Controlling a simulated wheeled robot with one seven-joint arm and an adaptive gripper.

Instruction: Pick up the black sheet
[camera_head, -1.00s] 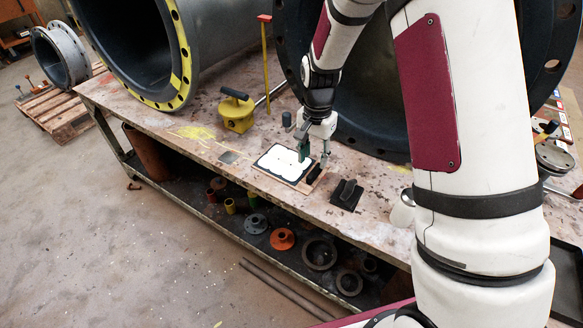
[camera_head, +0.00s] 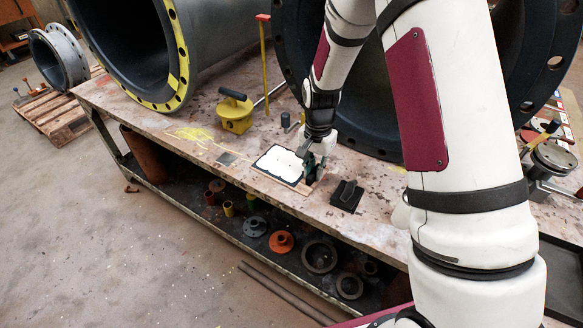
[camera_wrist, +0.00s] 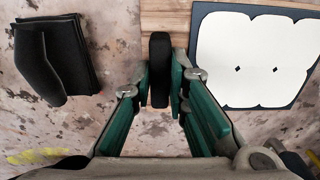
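A black, flat piece with a raised fold or flap (camera_head: 347,195) lies on the workbench, right of my gripper (camera_head: 313,172). In the wrist view this black piece (camera_wrist: 60,60) is at the upper left, apart from the fingers. A white, scalloped sheet (camera_wrist: 255,57) lies on a larger dark sheet (camera_wrist: 197,20), of which only the border shows. My gripper (camera_wrist: 160,82) has its green-padded fingers on either side of a narrow, rounded black object (camera_wrist: 160,50). The fingers look open around it; I cannot tell whether they touch it.
A wooden board (camera_wrist: 165,18) is under the narrow black object. A yellow tool with a black handle (camera_head: 235,112) and a small dark cylinder (camera_head: 286,119) stand on the bench (camera_head: 205,150). Large flanged pipes (camera_head: 180,60) rise behind. The bench front is mostly clear.

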